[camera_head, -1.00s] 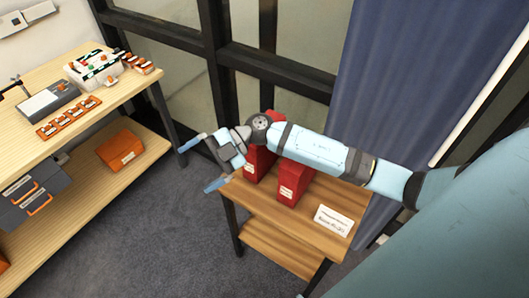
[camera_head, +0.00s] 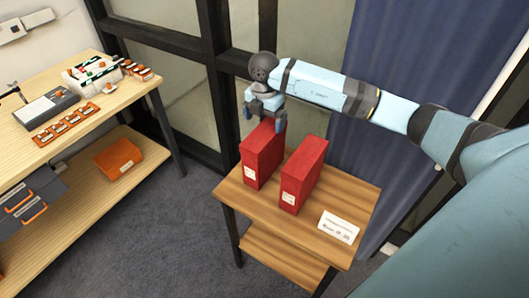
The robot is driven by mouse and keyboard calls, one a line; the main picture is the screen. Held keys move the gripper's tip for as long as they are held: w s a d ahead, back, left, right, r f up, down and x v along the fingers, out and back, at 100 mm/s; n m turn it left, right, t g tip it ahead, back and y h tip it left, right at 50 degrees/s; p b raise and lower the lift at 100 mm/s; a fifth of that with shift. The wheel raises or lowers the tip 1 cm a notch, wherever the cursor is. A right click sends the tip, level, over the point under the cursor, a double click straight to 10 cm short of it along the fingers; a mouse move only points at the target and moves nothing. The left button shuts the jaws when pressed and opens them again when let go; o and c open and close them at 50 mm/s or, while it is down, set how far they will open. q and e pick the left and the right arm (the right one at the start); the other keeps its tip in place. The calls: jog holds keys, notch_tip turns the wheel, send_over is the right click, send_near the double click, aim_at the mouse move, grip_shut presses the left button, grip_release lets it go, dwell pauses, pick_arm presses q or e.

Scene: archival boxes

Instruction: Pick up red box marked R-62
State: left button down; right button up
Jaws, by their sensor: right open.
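Two red boxes stand upright side by side on a small wooden table (camera_head: 262,219): a left red box (camera_head: 262,157) and a right red box (camera_head: 304,176). Each has a small white label low on its front end; the print is too small to read, so I cannot tell which is R-62. My right gripper (camera_head: 265,122) is open and points down over the far end of the left box. Its fingers show on either side of the box's top edge; I cannot tell whether they touch it. My left gripper is not in view.
A blue curtain (camera_head: 400,60) and dark window frames stand behind.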

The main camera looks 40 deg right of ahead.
aim_at(264, 131)
jog(key=shift+f, duration=0.65)
notch_tip(264, 131, down, 5)
jog(key=shift+f+p, duration=0.1)
jog(key=shift+p, duration=0.35)
jog(key=c, duration=1.6)
jog(key=shift+c, duration=0.2)
jog(key=shift+r, duration=0.2)
